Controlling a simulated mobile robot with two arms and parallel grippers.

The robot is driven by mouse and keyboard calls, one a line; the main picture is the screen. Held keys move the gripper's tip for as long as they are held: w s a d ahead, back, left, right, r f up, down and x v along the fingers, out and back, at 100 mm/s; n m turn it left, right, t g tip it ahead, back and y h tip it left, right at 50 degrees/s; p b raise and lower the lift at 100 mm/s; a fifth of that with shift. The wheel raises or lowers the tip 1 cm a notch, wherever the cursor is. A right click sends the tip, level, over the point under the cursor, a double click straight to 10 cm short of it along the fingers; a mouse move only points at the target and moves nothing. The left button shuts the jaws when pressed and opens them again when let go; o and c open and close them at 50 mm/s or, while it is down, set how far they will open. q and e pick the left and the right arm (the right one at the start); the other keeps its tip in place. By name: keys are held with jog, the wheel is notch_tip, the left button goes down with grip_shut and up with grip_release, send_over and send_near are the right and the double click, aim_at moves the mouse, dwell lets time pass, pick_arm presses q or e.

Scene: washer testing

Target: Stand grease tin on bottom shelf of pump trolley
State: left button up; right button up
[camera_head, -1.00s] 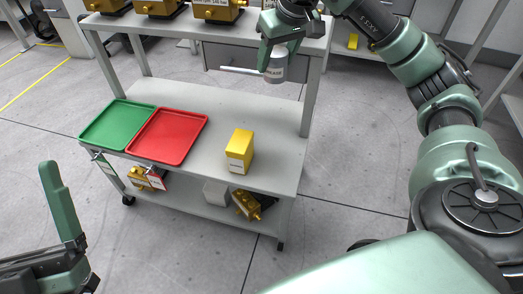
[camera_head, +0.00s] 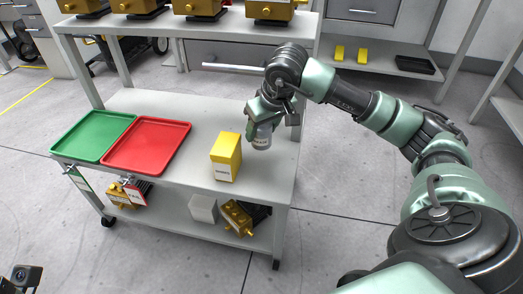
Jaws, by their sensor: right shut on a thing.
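The grease tin (camera_head: 262,138) is a small grey-white can with a label. My right gripper (camera_head: 264,121) is shut on it from above and partly hides it. The tin is at the right part of the pump trolley's middle shelf (camera_head: 200,108), just right of the yellow box; I cannot tell if it touches the shelf. The trolley's bottom shelf (camera_head: 172,214) is below, partly covered by the middle shelf. Of my left arm, only a small part shows at the bottom left corner; its fingers are out of view.
A green tray (camera_head: 93,136), a red tray (camera_head: 147,146) and a yellow box (camera_head: 226,157) stand on the middle shelf. The bottom shelf holds brass pumps (camera_head: 237,217) and a white block (camera_head: 203,208). More pumps (camera_head: 200,8) stand on the top shelf.

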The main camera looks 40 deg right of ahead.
aim_at(262, 144)
jog(key=shift+f+b, duration=0.9)
jog(key=shift+f, duration=1.55)
jog(key=shift+f, duration=0.2)
jog(key=o, duration=1.3)
jog(key=shift+r, duration=0.1)
